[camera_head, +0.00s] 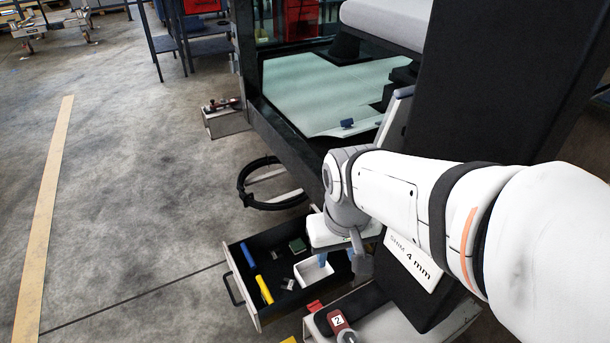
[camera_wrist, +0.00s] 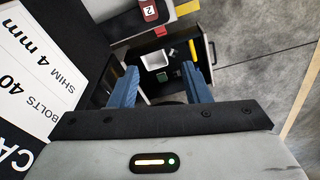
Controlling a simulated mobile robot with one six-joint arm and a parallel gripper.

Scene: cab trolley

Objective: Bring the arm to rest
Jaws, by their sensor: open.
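My gripper (camera_head: 336,258) is at the end of my white arm, pointing down over the open drawer in the head view. In the wrist view its two blue fingers (camera_wrist: 159,70) stand wide apart, with nothing between them. The drawer (camera_head: 228,262) is pulled out and has a dark inside. It holds a white tray (camera_head: 313,271), a green block (camera_head: 297,245), a blue cylinder (camera_head: 248,254) and a yellow cylinder (camera_head: 264,290). My gripper partly hides the drawer's right side in the head view. How high the fingers are above the drawer is hard to tell.
A white label panel (camera_head: 409,258) reading "SHIM 4 mm" stands close beside my wrist; it also shows in the wrist view (camera_wrist: 38,65). Open concrete floor (camera_head: 130,180) lies to the left.

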